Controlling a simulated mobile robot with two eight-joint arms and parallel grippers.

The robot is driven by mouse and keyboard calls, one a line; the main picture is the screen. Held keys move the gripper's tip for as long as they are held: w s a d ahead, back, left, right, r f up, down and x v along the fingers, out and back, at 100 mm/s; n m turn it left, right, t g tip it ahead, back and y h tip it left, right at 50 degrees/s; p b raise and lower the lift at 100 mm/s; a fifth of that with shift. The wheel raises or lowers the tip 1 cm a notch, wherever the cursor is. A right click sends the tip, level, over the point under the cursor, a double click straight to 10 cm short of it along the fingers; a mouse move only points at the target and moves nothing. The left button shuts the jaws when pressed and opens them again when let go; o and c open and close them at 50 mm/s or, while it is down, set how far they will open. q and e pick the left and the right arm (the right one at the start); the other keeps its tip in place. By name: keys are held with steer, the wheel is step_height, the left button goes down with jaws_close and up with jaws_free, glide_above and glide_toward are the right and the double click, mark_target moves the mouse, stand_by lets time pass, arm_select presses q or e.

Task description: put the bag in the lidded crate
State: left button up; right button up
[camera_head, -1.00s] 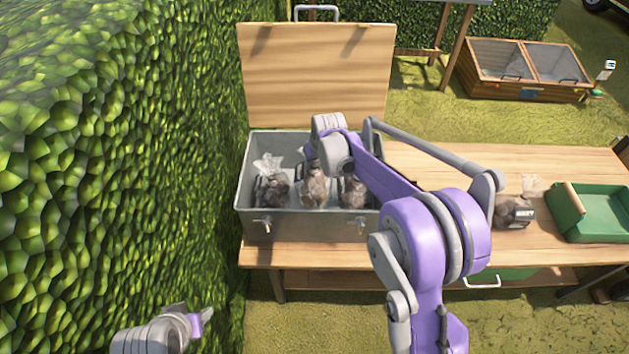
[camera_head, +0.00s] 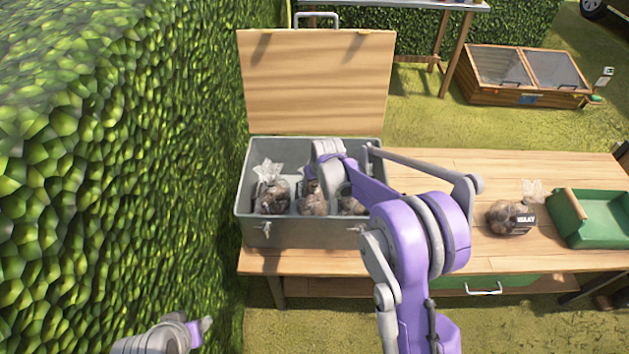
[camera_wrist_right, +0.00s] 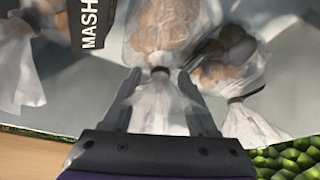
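The lidded crate (camera_head: 285,235) is a grey metal box on the wooden table, with its wooden lid (camera_head: 318,80) raised upright behind it. Three clear bags of brown potatoes are in it: a left bag (camera_head: 271,196), a middle bag (camera_head: 313,204) and a right bag (camera_head: 352,206). My right gripper (camera_wrist_right: 160,78) is inside the crate, its fingers apart on either side of the tied neck of a bag (camera_wrist_right: 162,30). In the head view, my right wrist hides the middle bag's top. My left gripper (camera_head: 200,328) is low at the left, away from the crate; its fingers are unclear.
Another bag (camera_head: 507,217), with a dark label, lies on the table (camera_head: 455,250) beside a green tray (camera_head: 590,238). A leafy hedge (camera_head: 120,180) borders the crate's left. A wooden cold frame (camera_head: 520,97) stands behind. The table between crate and loose bag is bare behind my arm.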

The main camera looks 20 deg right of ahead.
steer(key=shift+o, duration=0.6)
steer(key=shift+r, duration=0.3)
steer(key=a+v, duration=0.1)
steer(key=v, duration=1)
steer(key=s+r, duration=0.2)
steer(key=s, duration=0.6)
steer(key=s+r, duration=0.3)
steer(key=s, duration=0.4)
steer(key=s+f, duration=0.2)
steer(key=s, duration=0.7)
steer(key=s+f+m, duration=0.1)
steer(key=s+f, duration=0.2)
steer(key=s, duration=0.5)
steer(key=shift+s+d+t+h+p, duration=0.3)
steer(key=shift+s+d+p, duration=0.05)
steer(key=shift+d, duration=0.05)
steer(key=shift+c, duration=0.3)
